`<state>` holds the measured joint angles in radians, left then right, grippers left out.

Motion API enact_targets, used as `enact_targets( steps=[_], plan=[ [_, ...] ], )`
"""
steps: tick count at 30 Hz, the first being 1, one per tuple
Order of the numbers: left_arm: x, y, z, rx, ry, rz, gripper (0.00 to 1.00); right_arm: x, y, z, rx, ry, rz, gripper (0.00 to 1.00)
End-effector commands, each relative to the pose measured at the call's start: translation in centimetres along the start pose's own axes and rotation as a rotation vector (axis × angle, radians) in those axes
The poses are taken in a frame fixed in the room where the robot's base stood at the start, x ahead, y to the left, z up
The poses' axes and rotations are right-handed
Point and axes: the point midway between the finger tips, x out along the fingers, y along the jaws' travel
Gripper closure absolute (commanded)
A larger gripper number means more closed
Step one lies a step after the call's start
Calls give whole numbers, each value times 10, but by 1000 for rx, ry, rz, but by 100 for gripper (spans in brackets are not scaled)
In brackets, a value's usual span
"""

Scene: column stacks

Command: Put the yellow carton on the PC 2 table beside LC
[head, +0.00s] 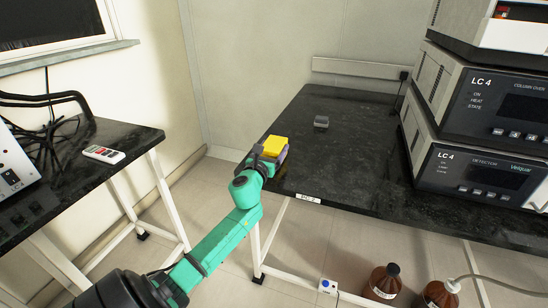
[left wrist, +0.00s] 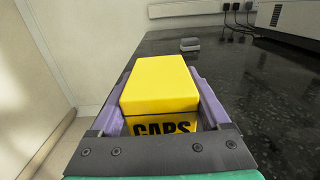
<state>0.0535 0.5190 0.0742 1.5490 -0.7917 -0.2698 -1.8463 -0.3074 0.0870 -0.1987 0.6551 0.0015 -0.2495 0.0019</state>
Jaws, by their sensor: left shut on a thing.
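The yellow carton (head: 275,146) is at the left edge of the black PC 2 table (head: 350,150) in the head view. In the left wrist view the carton (left wrist: 160,85) shows dark lettering reading "CAPS". My left gripper (head: 268,156) is shut on the carton, with a purple finger on each side of it. Whether the carton touches the tabletop cannot be told. The LC stack (head: 475,130), marked LC 4, stands at the table's right. The table's front edge carries a PC 2 label (head: 308,197). My right gripper is not in view.
A small grey block (head: 321,122) lies toward the back of the PC 2 table. The tabletop between it and the LC stack is clear. Brown bottles (head: 383,282) stand below the table. A left bench (head: 120,148) holds a remote (head: 104,154).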

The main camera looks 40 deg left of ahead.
Motion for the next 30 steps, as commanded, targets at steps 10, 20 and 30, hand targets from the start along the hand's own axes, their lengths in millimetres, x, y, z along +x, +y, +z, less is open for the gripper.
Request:
enact_targets(
  steps=[10, 20, 30],
  plan=[
    [0, 0, -8, 1, -2, 0, 83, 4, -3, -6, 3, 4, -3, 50],
    [0, 0, -8, 1, -1, 0, 0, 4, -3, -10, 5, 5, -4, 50],
    [-31, 0, -6, 2, 2, -2, 0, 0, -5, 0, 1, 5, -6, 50]
  ],
)
